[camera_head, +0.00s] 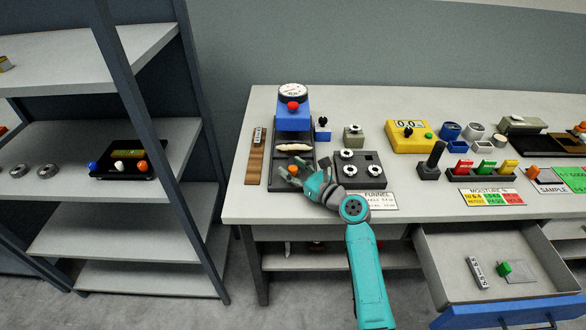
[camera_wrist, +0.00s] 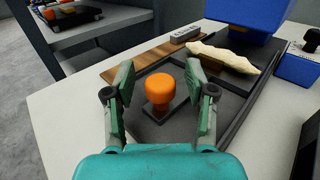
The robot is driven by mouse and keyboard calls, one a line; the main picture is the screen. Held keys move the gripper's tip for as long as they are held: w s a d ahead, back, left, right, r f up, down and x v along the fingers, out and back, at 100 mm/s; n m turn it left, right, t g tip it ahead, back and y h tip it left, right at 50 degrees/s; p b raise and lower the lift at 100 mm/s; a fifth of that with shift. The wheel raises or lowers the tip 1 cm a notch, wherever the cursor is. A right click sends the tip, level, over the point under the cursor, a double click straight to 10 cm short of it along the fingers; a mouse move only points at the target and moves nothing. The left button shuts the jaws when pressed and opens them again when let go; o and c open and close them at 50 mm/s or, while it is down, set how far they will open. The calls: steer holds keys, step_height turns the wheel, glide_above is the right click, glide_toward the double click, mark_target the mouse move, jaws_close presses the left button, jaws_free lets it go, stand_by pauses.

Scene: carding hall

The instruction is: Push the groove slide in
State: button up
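The groove slide shows as a dark plate with an upright orange knob (camera_wrist: 160,84) in the wrist view. The knob also shows in the head view (camera_head: 293,169). It belongs to a black-based press (camera_head: 276,182) with a blue head and a round dial. A cream fibre tuft (camera_wrist: 222,56) lies across the press beyond the knob, below the blue head (camera_wrist: 243,12). My gripper (camera_wrist: 162,76) is open, with one finger on each side of the knob and visible gaps between. In the head view my gripper (camera_head: 290,174) is over the press's front end.
A wooden strip (camera_head: 256,160) with a grey piece lies left of the press. A dark block with white knobs (camera_head: 360,170) stands close on the right. An open drawer (camera_head: 455,275) juts out at the front right. A shelf rack (camera_head: 120,240) stands left.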

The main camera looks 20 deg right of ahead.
steer(key=shift+s+d, duration=0.1)
steer(key=v, duration=1.1)
steer(key=shift+s+d, duration=0.15)
steer(key=shift+s, duration=0.2)
steer(key=shift+w+r, duration=0.1)
steer(key=c, duration=0.6)
steer(key=w+a+r+t, duration=0.1)
steer(key=w+a+r+m+t+h, duration=0.1)
steer(key=a+r, duration=0.1)
steer(key=w+a+r+t+h, duration=0.1)
steer(key=a+r+t, duration=0.1)
steer(key=shift+a+r, duration=0.1)
steer(key=shift+a, duration=0.1)
jaws_close()
steer(key=s+a+m+h, duration=0.2)
steer(key=a+m+h, duration=0.5)
steer(key=h, duration=0.5)
steer(key=s+a+f+m+g+h, duration=0.3)
steer(key=s+f+m+g+h, duration=0.1)
steer(key=s+f+g, duration=0.15)
steer(key=shift+t, duration=0.25)
steer(key=x, duration=1.3)
steer(key=shift+w+d+f, duration=0.2)
steer(key=shift+w+d, duration=0.05)
steer(key=shift+d, duration=0.05)
